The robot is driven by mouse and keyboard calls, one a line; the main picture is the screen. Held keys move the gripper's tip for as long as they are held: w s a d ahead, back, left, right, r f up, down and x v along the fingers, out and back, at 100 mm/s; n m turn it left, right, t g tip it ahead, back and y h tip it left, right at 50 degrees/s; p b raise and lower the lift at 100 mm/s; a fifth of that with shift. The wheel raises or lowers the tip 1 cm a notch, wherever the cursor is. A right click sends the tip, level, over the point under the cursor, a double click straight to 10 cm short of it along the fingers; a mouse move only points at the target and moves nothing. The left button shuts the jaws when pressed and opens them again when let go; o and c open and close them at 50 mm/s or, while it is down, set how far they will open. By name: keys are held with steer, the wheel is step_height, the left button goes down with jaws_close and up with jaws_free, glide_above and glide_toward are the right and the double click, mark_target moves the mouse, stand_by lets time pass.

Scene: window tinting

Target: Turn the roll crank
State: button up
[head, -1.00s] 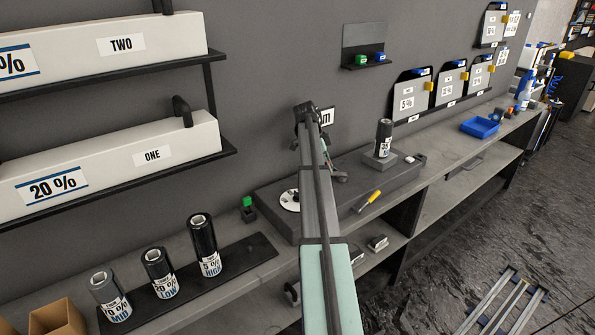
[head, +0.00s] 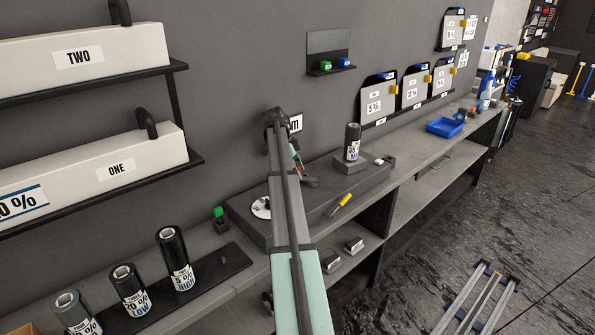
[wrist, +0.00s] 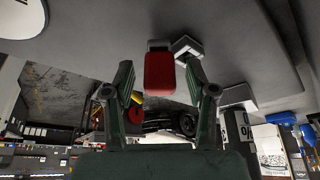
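A red block-like handle (wrist: 159,73), which looks like the crank's grip, stands between my gripper's fingers in the wrist view. My gripper (wrist: 160,80) is open, with a gap on each side of the red piece. In the head view the gripper (head: 303,178) is low over the dark raised bench unit (head: 350,195), mostly hidden behind my arm. A small red spot (head: 297,168) shows there beside it. The rest of the crank is hidden or too small to tell.
A dark film roll (head: 352,143) stands on a grey block at the unit's right. A yellow-handled tool (head: 341,203) lies at its front edge. Several rolls, including one marked HIGH (head: 174,258), stand on the left. A blue tray (head: 444,127) sits farther along the bench.

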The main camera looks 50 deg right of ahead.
step_height(320, 180, up, 10)
steer(key=shift+r, duration=0.1)
stand_by(0.6)
stand_by(0.7)
